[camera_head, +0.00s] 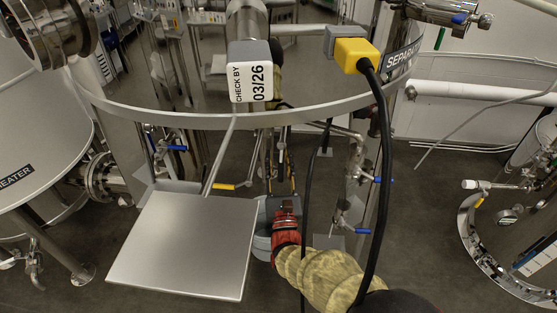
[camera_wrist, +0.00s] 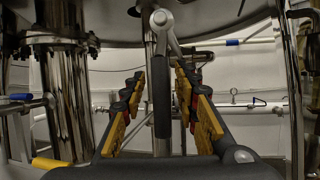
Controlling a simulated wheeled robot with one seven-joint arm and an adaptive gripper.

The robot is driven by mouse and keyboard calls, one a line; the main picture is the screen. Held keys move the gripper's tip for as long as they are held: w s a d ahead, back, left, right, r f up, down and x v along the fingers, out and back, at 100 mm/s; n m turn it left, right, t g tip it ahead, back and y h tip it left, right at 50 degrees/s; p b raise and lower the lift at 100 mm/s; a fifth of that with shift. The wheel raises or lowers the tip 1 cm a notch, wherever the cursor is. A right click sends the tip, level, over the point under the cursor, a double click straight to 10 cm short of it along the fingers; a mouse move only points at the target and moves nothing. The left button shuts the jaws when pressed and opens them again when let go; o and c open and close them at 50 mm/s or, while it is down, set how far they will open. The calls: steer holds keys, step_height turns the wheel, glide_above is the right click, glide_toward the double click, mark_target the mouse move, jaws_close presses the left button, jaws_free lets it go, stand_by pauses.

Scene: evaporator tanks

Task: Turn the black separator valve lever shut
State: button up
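The black separator valve lever (camera_wrist: 162,98) hangs upright in the middle of the wrist view, below a metal valve fitting (camera_wrist: 162,20). My gripper (camera_wrist: 159,88) is open, with its yellow-padded fingers to the left and right of the lever. Gaps show between the lever and both fingers; whether the lever is fully within their reach is hard to tell. In the head view my gripper (camera_head: 281,150) is under the rim of the tank marked SEPARA… (camera_head: 205,118). I cannot make out the lever there.
A flat metal plate (camera_head: 180,245) is left of my gripper. A black cable (camera_head: 385,170) hangs in front of my arm from a yellow plug (camera_head: 355,53). Blue-handled valves (camera_head: 358,230) and pipes stand to the right. A yellow handle (camera_wrist: 48,163) is low left in the wrist view.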

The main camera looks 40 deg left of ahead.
steer(key=v, duration=1.2)
stand_by(0.5)
